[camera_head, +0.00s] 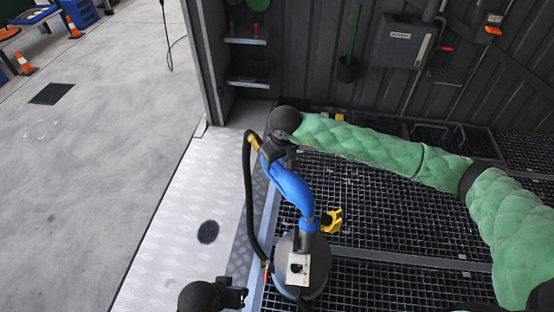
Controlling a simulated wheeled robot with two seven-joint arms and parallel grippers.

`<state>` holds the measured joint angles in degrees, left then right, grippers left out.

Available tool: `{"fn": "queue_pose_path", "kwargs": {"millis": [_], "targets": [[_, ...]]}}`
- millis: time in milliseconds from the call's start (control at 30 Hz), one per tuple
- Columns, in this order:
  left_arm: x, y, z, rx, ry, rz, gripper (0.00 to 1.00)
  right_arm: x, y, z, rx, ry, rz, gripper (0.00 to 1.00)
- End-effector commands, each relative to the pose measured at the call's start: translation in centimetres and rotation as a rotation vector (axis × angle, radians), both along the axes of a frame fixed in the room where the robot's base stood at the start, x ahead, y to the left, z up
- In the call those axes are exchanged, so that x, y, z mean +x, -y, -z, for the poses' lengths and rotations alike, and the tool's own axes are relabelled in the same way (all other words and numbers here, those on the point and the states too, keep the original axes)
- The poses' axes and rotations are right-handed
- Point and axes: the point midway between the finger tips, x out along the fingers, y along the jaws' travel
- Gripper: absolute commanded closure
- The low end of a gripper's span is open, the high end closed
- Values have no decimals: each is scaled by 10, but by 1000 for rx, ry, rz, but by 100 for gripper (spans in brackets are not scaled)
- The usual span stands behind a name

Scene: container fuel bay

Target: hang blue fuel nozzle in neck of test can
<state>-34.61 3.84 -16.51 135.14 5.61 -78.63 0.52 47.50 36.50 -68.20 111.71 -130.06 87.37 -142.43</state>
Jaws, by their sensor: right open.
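The blue fuel nozzle (289,188) stands tilted in the middle of the view, its blue body above the grey round test can (314,283). Its grey spout reaches down to the top of the can; whether the tip is inside the neck is hidden. The can carries a pale label plate. My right gripper (277,155) is at the nozzle's upper end, open, with its fingers close around or beside it; contact cannot be made out. My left gripper (238,295) is at the bottom edge, apart from the can, its jaws unclear.
A black hose (248,195) curves from the nozzle's upper end down along the can's left side. A yellow part (332,220) shows by the spout. Dark floor grating (380,225) lies right, a metal ramp (185,220) left. Shelves and a grey wall box (404,42) stand behind.

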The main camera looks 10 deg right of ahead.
Motion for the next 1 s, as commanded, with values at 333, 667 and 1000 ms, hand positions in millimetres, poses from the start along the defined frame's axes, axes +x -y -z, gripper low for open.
{"fn": "queue_pose_path", "kwargs": {"millis": [333,667,1000], "targets": [[0,0,3,0,0,0,64,-5,4,-34,0,4,-1,46],[0,0,5,0,0,0,64,-12,7,-73,1,2,0,46],[0,0,5,0,0,0,64,-13,7,-78,1,0,0,46]]}}
